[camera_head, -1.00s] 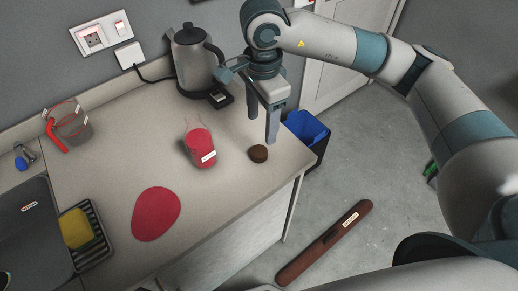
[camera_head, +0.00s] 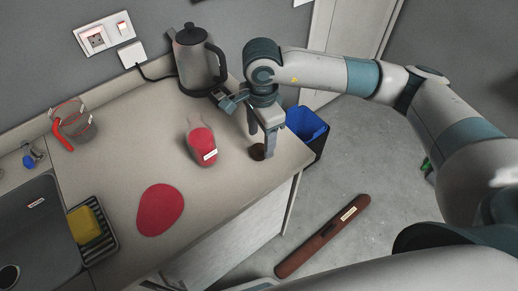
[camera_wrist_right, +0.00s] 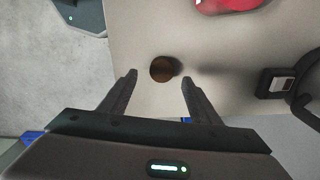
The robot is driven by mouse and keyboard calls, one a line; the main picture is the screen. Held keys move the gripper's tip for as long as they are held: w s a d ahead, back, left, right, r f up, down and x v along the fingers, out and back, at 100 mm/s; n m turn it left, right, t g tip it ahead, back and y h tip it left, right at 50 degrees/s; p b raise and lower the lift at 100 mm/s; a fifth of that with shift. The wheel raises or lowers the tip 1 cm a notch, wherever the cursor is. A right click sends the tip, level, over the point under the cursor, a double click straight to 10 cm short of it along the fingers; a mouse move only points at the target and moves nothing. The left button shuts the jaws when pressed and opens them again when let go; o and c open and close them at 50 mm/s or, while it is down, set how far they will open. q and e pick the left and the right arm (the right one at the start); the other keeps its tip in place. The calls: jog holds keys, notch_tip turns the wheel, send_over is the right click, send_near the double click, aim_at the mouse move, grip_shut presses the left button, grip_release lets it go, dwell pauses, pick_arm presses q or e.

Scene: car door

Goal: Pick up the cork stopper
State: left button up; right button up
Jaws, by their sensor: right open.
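The cork stopper (camera_head: 257,152) is a small brown round piece on the counter near its right edge in the head view. My right gripper (camera_head: 261,142) is above it, pointing down, with one finger partly in front of it. In the right wrist view the stopper (camera_wrist_right: 163,69) lies just beyond the fingertips, roughly midway between the two fingers. The right gripper (camera_wrist_right: 160,74) is open and empty there. The stopper does not appear to be held. My left gripper is not in view.
A carafe with red contents (camera_head: 201,143) stands left of the stopper, and a kettle (camera_head: 197,62) behind. A red mat (camera_head: 160,210) lies on the counter (camera_head: 110,180). A blue-lined bin (camera_head: 306,126) is past the counter's right edge. A brown bar (camera_head: 322,238) lies on the floor.

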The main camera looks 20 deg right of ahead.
aim_at(260, 149)
jog(key=shift+f+p, duration=0.3)
jog(key=shift+p, duration=0.05)
notch_tip(260, 149, down, 3)
jog(key=shift+w+a+r+p, duration=0.1)
jog(key=shift+p, duration=0.6)
jog(key=shift+f, duration=0.4)
jog(key=shift+c, duration=0.3)
jog(key=c, duration=1)
